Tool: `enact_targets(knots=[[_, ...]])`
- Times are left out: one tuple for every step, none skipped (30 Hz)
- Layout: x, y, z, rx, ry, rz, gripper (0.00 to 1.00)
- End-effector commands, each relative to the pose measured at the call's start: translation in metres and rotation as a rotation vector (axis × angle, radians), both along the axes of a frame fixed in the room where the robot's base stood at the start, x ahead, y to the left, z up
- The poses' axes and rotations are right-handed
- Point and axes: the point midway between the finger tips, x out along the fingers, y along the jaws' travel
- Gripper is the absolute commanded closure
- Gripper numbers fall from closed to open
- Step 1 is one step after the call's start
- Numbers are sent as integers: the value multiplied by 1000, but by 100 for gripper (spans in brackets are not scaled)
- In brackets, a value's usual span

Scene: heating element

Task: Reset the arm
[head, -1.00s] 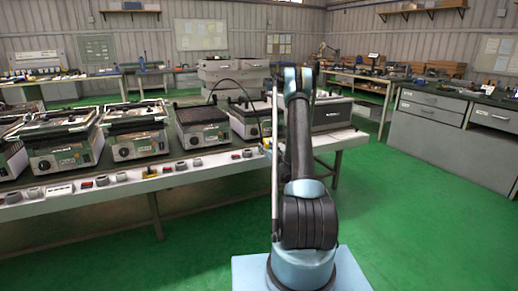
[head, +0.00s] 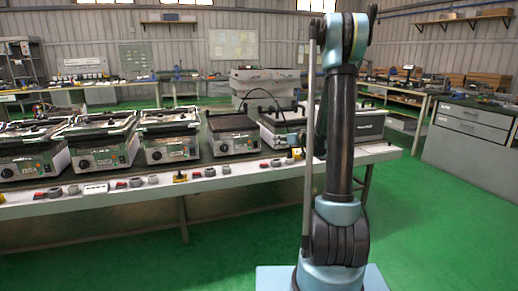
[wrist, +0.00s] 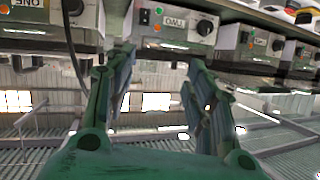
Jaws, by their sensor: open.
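My arm (head: 341,140) stands nearly upright in the middle right of the head view, in front of the workbench, with its elbow high near the top edge. My gripper (wrist: 157,75) shows in the wrist view with two dark green fingers spread wide apart. Nothing is held between the fingers. In the head view the gripper is mostly hidden behind the arm. The wrist picture looks upside down, with heating units (wrist: 178,28) labelled ONE and TWO along its top, beyond the fingertips.
The long workbench (head: 140,198) carries several contact grills (head: 168,137) in a row, with knobs and buttons along its front edge. A grey drawer cabinet (head: 466,150) stands at the right. The green floor (head: 430,230) between them is clear.

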Motion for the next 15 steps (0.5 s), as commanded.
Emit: enact_targets(knots=[[-13,4,6,-6,24,8,50],[-20,5,8,-10,38,11,50],[-29,8,12,-14,59,16,50],[-36,9,14,-18,74,18,50],[-44,11,16,-22,90,21,50],[-54,13,18,-27,111,24,50],[-61,14,20,-32,126,27,50],[-69,15,21,-35,143,28,50],[-79,16,23,-41,163,30,50],[-87,17,24,-45,179,31,50],[-94,18,25,-50,195,32,50],[-106,19,26,-57,217,33,50],[-113,20,27,-61,234,32,50],[-121,20,28,-67,249,32,50],[-133,21,28,-72,271,31,50]])
